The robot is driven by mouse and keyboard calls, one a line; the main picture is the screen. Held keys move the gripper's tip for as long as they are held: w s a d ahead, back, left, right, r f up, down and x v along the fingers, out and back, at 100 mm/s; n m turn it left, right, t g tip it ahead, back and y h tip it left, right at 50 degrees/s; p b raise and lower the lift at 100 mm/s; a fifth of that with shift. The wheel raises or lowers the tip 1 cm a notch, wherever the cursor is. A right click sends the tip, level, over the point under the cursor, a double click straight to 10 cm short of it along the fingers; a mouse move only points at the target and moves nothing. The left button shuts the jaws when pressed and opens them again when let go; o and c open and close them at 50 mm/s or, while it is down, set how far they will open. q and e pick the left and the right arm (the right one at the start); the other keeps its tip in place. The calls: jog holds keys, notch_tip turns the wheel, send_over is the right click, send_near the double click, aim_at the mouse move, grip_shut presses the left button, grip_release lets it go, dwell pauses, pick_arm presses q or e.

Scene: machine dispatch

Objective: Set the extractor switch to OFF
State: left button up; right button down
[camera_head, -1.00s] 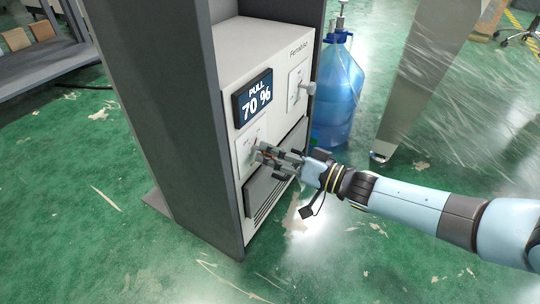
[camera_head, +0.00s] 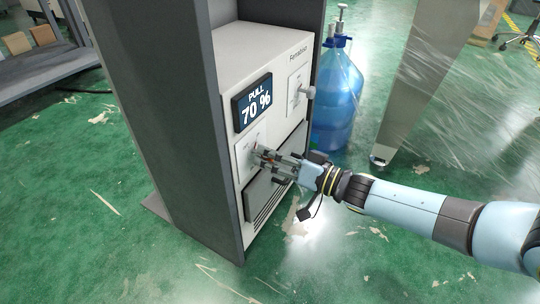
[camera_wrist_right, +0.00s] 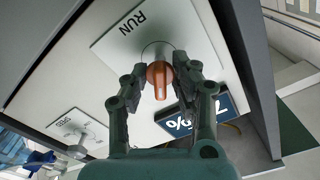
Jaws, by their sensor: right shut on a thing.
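The extractor (camera_head: 262,48) is a white box inside a dark grey cabinet, with a display (camera_head: 253,101) reading "PULL 70 %". Its switch is an orange knob (camera_wrist_right: 159,78) on a white plate in the right wrist view, where the plate's word "RUN" shows. My right gripper (camera_wrist_right: 162,72) is shut on the orange knob, one finger on each side of it. In the head view the gripper (camera_head: 258,153) is at the lower left plate, below the display, and mostly hides the knob. Any "OFF" mark is hidden or too small to read. My left gripper is not in view.
A second plate with a grey knob (camera_head: 308,92) is at the right of the front. Below is a dark vent panel (camera_head: 272,190). A blue water bottle (camera_head: 336,95) stands just right of the cabinet (camera_head: 165,120). Green floor is free in front.

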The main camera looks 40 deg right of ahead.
jog(key=shift+n, duration=0.9)
jog(key=n, duration=0.4)
jog(key=shift+p, duration=0.35)
jog(key=n, duration=0.4)
jog(key=shift+s, duration=0.1)
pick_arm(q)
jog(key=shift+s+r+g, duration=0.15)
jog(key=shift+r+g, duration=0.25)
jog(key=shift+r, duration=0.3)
pick_arm(e)
jog(key=shift+a+f+n, duration=0.1)
jog(key=shift+n, duration=1.7)
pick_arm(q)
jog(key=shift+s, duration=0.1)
pick_arm(e)
jog(key=c, duration=1.4)
grip_release()
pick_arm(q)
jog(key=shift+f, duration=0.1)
pick_arm(e)
jog(key=shift+o, duration=0.2)
jog(key=shift+s, duration=0.1)
jog(key=v, duration=1.1)
jog(key=shift+s+d, duration=0.2)
jog(key=shift+s, duration=0.15)
